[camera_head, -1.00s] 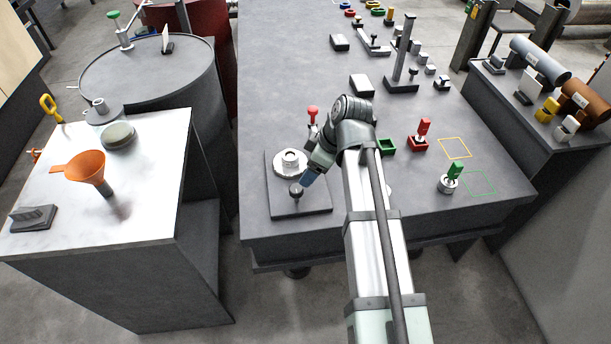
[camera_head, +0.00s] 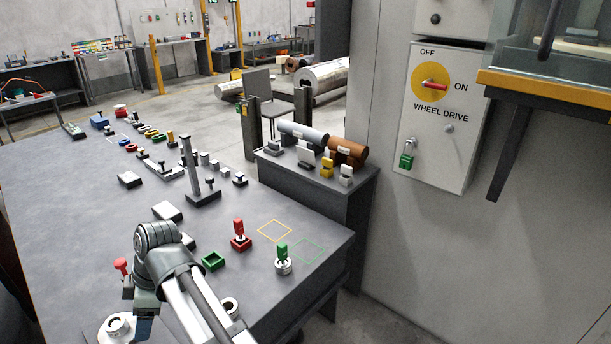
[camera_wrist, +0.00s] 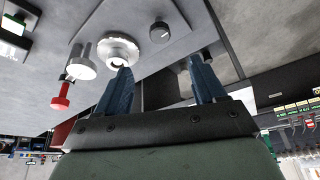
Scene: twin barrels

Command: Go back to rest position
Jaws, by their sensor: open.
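My gripper (camera_head: 145,326) is low in the head view, at the front left of the grey table (camera_head: 75,215). In the wrist view its two blue fingers (camera_wrist: 160,68) stand apart with nothing between them. A round silver fitting (camera_head: 118,326) is just left of it, partly cut off by the lower edge. In the wrist view this fitting (camera_wrist: 118,50) sits on a grey plate with a black knob (camera_wrist: 160,32). A red-topped piece (camera_head: 122,265) stands close to my wrist. My forearm hides part of the table.
A dark post (camera_head: 190,165) rises farther back. A grey cabinet with a wheel drive switch (camera_head: 433,85) stands at right.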

